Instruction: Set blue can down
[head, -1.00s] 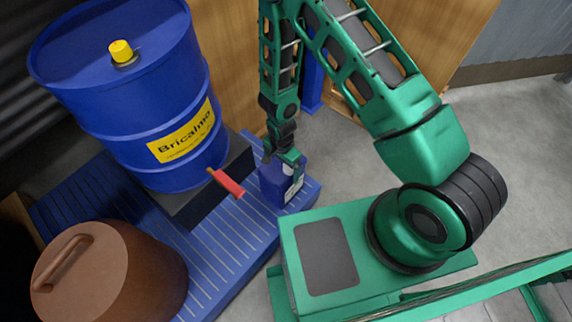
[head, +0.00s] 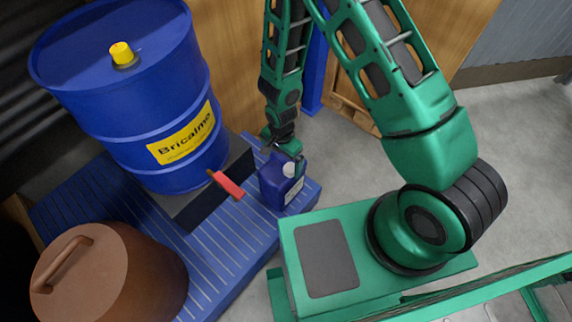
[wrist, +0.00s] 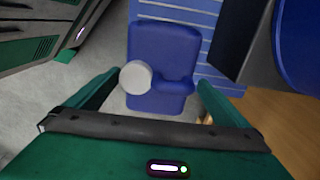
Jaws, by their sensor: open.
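The blue can (head: 272,190) stands upright on the slatted blue platform (head: 232,262), near its right edge. It has a pale round cap and a label on its side. My gripper (head: 284,148) is just above the can in the head view. In the wrist view the can (wrist: 165,52) lies ahead, between and beyond the two green fingers of my gripper (wrist: 160,92). The fingers are open and apart from the can, with its cap and moulded handle facing the camera.
A large blue drum (head: 130,100) with a yellow label stands on a dark block left of the can. A red-handled tap (head: 227,184) sticks out near the can. A brown lidded pot (head: 110,275) is at the front left. Grey floor lies open to the right.

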